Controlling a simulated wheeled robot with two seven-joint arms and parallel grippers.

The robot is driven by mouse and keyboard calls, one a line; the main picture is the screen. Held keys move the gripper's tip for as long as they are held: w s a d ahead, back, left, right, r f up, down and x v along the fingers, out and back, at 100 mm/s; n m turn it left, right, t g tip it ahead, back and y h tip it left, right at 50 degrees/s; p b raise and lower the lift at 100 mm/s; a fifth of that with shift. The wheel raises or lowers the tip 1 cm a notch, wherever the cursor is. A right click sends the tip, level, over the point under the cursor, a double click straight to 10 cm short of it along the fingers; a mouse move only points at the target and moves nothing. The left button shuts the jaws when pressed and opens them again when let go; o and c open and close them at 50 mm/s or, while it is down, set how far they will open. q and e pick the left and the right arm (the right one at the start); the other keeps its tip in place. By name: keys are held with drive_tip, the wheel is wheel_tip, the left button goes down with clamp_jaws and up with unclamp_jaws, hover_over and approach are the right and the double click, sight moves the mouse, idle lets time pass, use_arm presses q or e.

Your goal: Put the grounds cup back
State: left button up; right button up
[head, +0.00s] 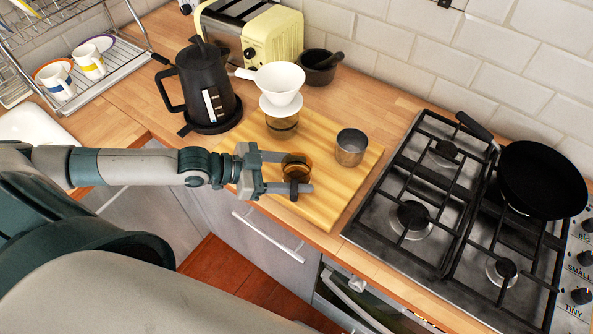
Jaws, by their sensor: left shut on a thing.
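My left gripper (293,173) reaches in from the left over the front of the wooden board (330,206). Its two fingers are shut on a small amber, see-through cup (296,162), which stands upright between them. I cannot tell whether the cup touches the board or is held just above it. A steel cup (351,149) stands on the board to the right, apart from the gripper. Either could be the grounds cup. Behind, a white dripper (280,80) sits on an amber glass (281,126) on the board. My right gripper is not in view.
A black kettle (208,88) stands left of the board. A yellow toaster (270,38) and a dark mortar (318,70) are behind. The gas hob (405,215) with a black pan (540,178) lies to the right. A dish rack (110,70) is at far left. The board's front right is clear.

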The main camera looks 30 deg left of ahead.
use_arm(q)
drive_tip(key=o, duration=1.1)
drive_tip(key=shift+f, duration=0.1)
drive_tip(key=shift+f, duration=0.1)
drive_tip(key=shift+b+v, duration=1.55)
drive_tip(key=shift+v, duration=1.1)
drive_tip(key=shift+s+a, duration=0.25)
drive_tip(key=shift+s, duration=0.05)
drive_tip(key=shift+v, duration=0.95)
drive_tip(key=p+v, duration=0.8)
drive_tip(key=v, duration=0.1)
drive_tip(key=shift+r, duration=0.3)
